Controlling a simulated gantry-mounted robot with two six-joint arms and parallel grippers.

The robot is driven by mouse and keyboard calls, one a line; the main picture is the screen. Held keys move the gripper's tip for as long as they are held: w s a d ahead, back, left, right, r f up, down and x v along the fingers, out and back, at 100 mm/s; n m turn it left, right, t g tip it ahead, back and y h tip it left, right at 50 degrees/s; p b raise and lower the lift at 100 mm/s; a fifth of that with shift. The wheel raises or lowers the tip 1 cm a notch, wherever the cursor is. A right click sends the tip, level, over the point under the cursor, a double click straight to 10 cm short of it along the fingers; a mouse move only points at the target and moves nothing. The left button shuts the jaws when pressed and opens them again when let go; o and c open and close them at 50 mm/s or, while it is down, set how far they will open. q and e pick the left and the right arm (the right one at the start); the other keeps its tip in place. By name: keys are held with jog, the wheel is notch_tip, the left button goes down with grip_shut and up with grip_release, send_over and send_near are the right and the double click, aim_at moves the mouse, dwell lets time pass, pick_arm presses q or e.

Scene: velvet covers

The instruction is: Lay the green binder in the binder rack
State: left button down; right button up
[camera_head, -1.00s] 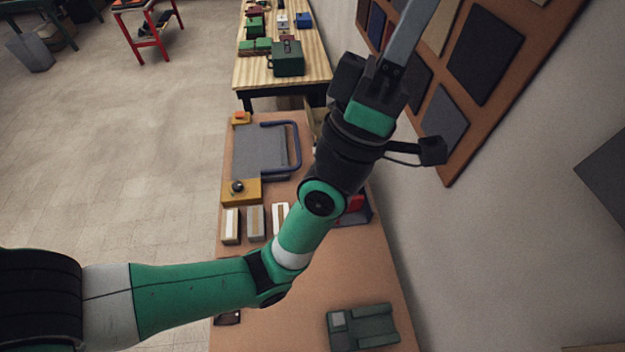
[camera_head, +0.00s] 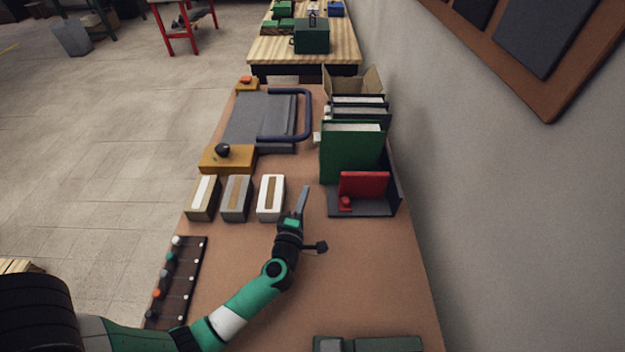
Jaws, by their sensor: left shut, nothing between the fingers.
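The green binder (camera_head: 348,156) stands upright at the right side of the table. It is in front of several black binders (camera_head: 361,113) with pale page edges. The dark binder rack (camera_head: 362,208) shows around and in front of it, with a low wall on the right. A red block-like piece (camera_head: 364,186) sits on the rack's front part, before the binder. My left gripper (camera_head: 304,198) is shut and empty, just left of the rack and apart from the binder. The binder's lower edge is partly hidden by the red piece. My right gripper is not in view.
Three small boxes (camera_head: 237,198) stand left of my gripper. A grey press with a blue handle (camera_head: 290,118) and a yellow block (camera_head: 228,159) lie behind them. A dark strip with coloured knobs (camera_head: 176,283) is at the left edge.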

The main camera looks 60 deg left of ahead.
pick_arm(q)
jog(key=b+x, duration=0.3)
jog(key=x, duration=0.5)
jog(key=shift+w+a, duration=0.25)
jog(key=shift+w, duration=0.05)
jog(key=shift+w+a+r+b, duration=0.1)
jog(key=shift+w+a+b, duration=0.2)
jog(key=shift+w+a, duration=0.2)
jog(key=shift+s, duration=0.1)
